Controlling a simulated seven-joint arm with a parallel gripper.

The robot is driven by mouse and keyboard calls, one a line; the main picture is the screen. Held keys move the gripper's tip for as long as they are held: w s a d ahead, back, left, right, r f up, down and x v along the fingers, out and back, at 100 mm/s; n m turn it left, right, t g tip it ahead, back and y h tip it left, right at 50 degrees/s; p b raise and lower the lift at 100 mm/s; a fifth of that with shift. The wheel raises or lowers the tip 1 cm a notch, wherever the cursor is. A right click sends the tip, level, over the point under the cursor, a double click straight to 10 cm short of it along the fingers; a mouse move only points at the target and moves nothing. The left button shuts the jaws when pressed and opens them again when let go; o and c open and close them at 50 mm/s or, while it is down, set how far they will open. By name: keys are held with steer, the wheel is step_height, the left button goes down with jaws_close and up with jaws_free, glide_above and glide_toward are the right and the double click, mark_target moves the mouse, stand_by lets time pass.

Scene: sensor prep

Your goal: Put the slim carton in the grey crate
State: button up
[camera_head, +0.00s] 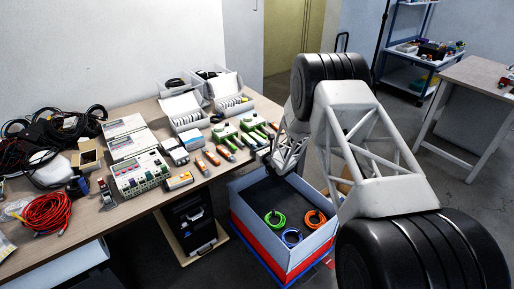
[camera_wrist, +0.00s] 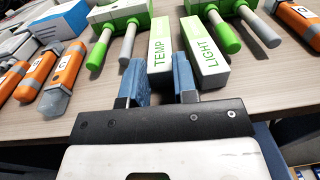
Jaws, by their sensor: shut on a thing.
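A slim white carton with a green TEMP label (camera_wrist: 160,50) lies between the two blue fingers of my gripper (camera_wrist: 161,82) in the wrist view. My gripper is shut on its near end, over the table's front edge. A similar carton marked LIGHT (camera_wrist: 205,55) lies just right of it, outside the fingers. In the head view my gripper (camera_head: 263,154) is at the table's front edge and the held carton is hard to make out.
On the table (camera_head: 140,207), orange-handled tools (camera_wrist: 62,72) and green-and-white devices (camera_wrist: 120,14) lie close to the cartons. White boxes (camera_head: 183,112), a red cable coil (camera_head: 47,212) and dark cables are farther left. My arm hides part of the crate's right side.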

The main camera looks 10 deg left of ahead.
steer(key=shift+f, duration=0.15)
steer(key=o, duration=0.9)
steer(key=v, duration=0.8)
steer(key=shift+f, duration=0.15)
stand_by(0.6)
